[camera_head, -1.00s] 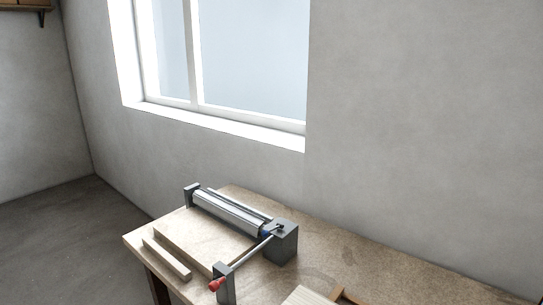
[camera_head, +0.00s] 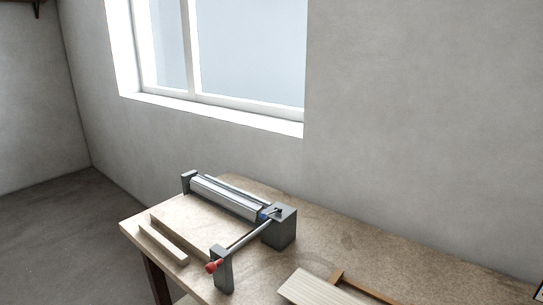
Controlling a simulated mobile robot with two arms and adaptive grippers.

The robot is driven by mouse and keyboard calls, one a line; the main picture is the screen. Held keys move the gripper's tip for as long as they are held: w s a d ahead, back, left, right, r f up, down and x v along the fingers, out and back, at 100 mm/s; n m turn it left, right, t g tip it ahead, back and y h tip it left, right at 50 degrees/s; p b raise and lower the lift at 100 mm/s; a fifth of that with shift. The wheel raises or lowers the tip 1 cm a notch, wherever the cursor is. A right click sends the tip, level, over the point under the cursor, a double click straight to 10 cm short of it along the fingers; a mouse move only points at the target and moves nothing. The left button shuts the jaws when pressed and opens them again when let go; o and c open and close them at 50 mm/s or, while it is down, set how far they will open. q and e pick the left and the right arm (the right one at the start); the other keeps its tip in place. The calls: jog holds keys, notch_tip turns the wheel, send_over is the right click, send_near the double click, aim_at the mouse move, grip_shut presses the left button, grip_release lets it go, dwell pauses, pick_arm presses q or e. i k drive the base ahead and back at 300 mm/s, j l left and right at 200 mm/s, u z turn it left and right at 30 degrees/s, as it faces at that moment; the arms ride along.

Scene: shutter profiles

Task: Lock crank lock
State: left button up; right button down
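A roller machine stands on the workbench, with metal rollers (camera_head: 228,197) between a small dark end block (camera_head: 187,182) and a larger grey block (camera_head: 281,228). A metal shaft (camera_head: 249,235) runs from the larger block to a dark upright crank arm (camera_head: 224,270) with a red knob (camera_head: 212,266). A small dark lever with a blue part (camera_head: 264,215) sits at the larger block, by the shaft's end; it is too small to tell its position. Neither of my grippers is in view.
The workbench (camera_head: 330,245) has bare room right of the machine. A light wooden strip (camera_head: 163,244) lies along its left side. A pale slatted board (camera_head: 315,288) and a brown wooden piece (camera_head: 362,286) lie at the front. A wall and window stand behind.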

aim_at(263, 216)
jog(key=j+z, duration=0.15)
jog(key=z, duration=0.35)
jog(key=i+j+z, duration=0.1)
jog(key=z, duration=0.4)
jog(key=j+z, duration=0.2)
jog(key=j, duration=0.55)
jog(key=j+z, duration=0.25)
jog(key=j, duration=0.55)
jog(key=j+z, duration=0.2)
jog(key=j, duration=0.55)
jog(key=k, duration=0.05)
